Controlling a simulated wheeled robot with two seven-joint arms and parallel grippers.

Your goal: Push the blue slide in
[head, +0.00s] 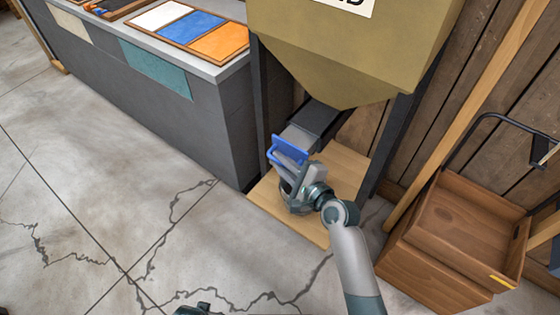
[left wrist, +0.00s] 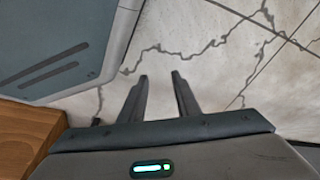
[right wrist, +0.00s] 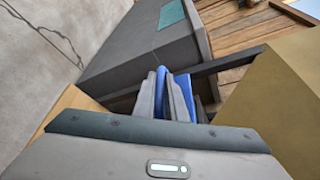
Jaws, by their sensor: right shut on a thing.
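The blue slide (head: 289,149) is a blue frame-like handle at the mouth of the dark chute under the olive hopper, with a grey plate (head: 298,138) behind it running into the chute. My right gripper (head: 291,165) is shut on the blue slide. The right wrist view shows blue (right wrist: 181,84) between and beside the fingers. The far part of the slide is hidden inside the chute. My left gripper (left wrist: 160,88) is open and empty above the floor in the left wrist view. Only a small part of the left arm shows at the head view's bottom edge.
The olive hopper (head: 345,45) stands on dark legs over a wooden base board (head: 273,202). A grey counter (head: 205,100) with coloured panels (head: 190,27) is at left. A wooden crate cart (head: 455,235) stands at right. The cracked floor at left is clear.

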